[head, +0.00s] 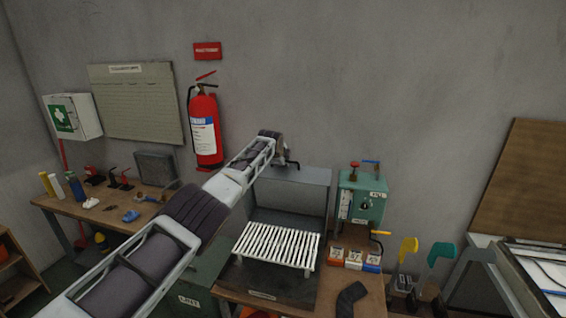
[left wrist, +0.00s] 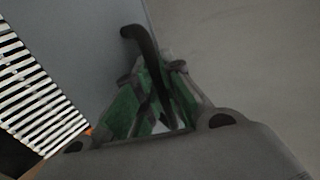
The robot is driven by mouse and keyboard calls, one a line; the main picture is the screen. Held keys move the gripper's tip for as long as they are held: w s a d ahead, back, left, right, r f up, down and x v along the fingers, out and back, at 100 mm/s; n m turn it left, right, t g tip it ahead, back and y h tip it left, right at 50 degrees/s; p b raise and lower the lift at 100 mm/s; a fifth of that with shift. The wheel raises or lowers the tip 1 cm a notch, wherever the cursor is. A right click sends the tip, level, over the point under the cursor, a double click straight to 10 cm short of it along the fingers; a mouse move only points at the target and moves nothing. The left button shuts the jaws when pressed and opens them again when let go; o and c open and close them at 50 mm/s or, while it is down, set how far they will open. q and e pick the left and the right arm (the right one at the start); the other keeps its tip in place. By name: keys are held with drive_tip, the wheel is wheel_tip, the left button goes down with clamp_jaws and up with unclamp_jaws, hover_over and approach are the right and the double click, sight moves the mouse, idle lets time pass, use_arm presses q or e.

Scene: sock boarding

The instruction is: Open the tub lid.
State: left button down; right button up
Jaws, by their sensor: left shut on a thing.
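The tub (head: 262,284) stands on the wooden bench, with a white slatted rack (head: 275,246) showing in its opening. Its grey lid (head: 308,194) stands raised at the back, behind the rack. In the left wrist view the lid (left wrist: 92,35) is a smooth grey panel beside the slats (left wrist: 35,95). My left gripper (head: 283,152) is at the lid's top edge, by a dark handle (head: 294,165). The left wrist view shows its green-padded fingers (left wrist: 158,95) shut around the dark bent handle (left wrist: 140,38). My left arm hides part of the tub's left side. My right gripper is not in view.
A green control box (head: 362,200) stands right of the tub, above several small coloured boxes (head: 353,258). A dark bent piece (head: 350,298) lies at the bench front. A red extinguisher (head: 205,130) hangs on the wall. A cluttered side bench (head: 150,203) is at left.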

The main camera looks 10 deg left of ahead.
use_arm(q)
drive_tip(key=shift+w, duration=0.15)
idle(0.4)
drive_tip(key=c, duration=1.5)
unclamp_jaws()
drive_tip(key=shift+r, duration=0.25)
